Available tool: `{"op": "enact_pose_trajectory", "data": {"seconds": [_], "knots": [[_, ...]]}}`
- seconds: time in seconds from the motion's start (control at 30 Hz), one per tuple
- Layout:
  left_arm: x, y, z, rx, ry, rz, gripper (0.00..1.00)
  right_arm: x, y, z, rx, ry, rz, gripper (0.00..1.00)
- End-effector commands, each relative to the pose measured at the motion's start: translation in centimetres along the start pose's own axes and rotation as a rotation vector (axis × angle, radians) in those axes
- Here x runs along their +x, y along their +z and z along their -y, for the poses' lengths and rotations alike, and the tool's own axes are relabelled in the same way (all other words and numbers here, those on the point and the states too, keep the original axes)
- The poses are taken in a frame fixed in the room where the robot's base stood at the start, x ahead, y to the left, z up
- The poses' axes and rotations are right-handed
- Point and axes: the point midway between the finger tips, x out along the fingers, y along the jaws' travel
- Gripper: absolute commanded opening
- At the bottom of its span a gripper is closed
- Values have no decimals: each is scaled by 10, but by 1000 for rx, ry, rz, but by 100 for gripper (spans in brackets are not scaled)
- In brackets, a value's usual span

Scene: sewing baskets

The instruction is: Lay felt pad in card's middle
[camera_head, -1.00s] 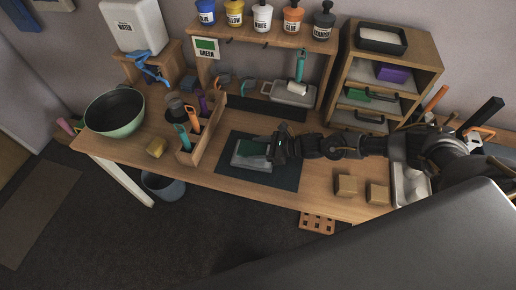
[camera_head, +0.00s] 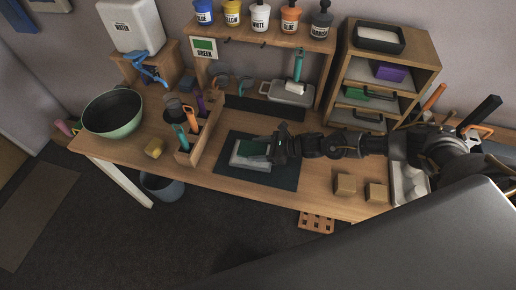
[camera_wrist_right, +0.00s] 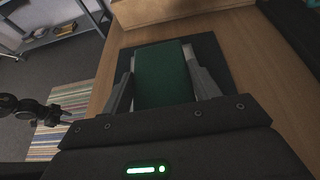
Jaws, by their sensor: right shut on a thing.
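The green felt pad (camera_wrist_right: 165,75) is between the two fingers of my right gripper (camera_wrist_right: 165,92), which is shut on it. In the head view the pad (camera_head: 257,149) is over the pale grey card (camera_head: 242,160), towards its far right part. I cannot tell whether the pad touches the card. The card lies on a dark mat (camera_head: 286,181), and the right gripper (camera_head: 274,148) comes in from the right. In the wrist view a black jointed part at the left looks like my left gripper (camera_wrist_right: 62,114), well away from the table; its jaw state is unclear.
A wooden tool holder (camera_head: 204,140) with colored handles stands left of the mat. Two wooden blocks (camera_head: 345,185) (camera_head: 376,193) lie to the right, near the front edge.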

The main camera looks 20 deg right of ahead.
Motion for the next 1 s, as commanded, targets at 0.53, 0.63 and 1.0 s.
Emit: {"op": "enact_pose_trajectory", "data": {"seconds": [0.53, 0.63, 1.0], "knots": [[12, 1, 0, 0, 0, -1, 46, 5, -11, 0, 0, 0, 0, 40], [14, 1, 0, 0, 0, -1, 46, 6, -13, 0, 0, 0, 0, 40], [16, 1, 0, 0, 0, -1, 46, 6, -15, 0, 0, 0, 0, 85]]}}
